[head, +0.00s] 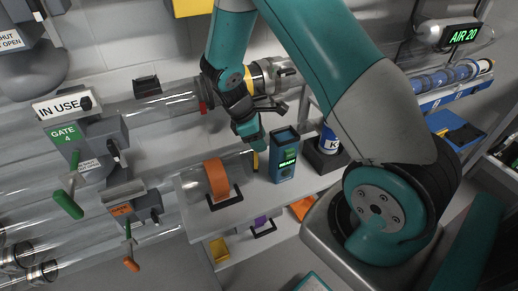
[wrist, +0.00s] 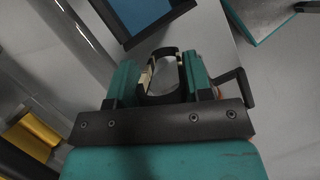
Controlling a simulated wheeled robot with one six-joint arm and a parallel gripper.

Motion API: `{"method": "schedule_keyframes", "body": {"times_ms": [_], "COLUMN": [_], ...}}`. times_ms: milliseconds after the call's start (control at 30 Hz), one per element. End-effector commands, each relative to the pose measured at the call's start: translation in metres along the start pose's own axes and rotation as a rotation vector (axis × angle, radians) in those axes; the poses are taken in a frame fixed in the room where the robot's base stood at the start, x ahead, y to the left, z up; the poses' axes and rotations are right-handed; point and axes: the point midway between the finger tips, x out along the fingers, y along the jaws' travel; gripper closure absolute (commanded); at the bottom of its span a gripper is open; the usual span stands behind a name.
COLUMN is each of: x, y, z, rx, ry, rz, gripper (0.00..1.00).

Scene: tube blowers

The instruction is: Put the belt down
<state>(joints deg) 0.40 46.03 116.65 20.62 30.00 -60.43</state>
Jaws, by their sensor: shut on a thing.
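My gripper (wrist: 160,78) is shut on a dark loop-shaped band (wrist: 172,54), which looks like the belt. The band stands up between the two teal fingers in the wrist view, with a pale patch on its left side.
A dark holder with a can (head: 326,155) stands right of the device. Clear tubes and the gate 4 unit (head: 85,150) are at left. A lower shelf holds coloured items.

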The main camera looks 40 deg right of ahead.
Motion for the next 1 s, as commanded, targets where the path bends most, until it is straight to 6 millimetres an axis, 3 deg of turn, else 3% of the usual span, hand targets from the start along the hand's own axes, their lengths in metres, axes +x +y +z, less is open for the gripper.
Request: {"method": "schedule_keyframes", "body": {"times_ms": [300,667,700,800,1000], "x": [0.036,0.04,0.04,0.039,0.039], "y": [0.0,0.0,0.0,0.0,0.0], "z": [-0.014,-0.015,-0.015,-0.015,-0.015], "rx": [0.002,0.002,0.002,0.002,0.002], "ry": [0.0,0.0,0.0,0.0,0.0], "rz": [-0.002,-0.002,-0.002,-0.002,-0.002], "gripper": [0.94,0.94,0.49,0.28,0.28]}}
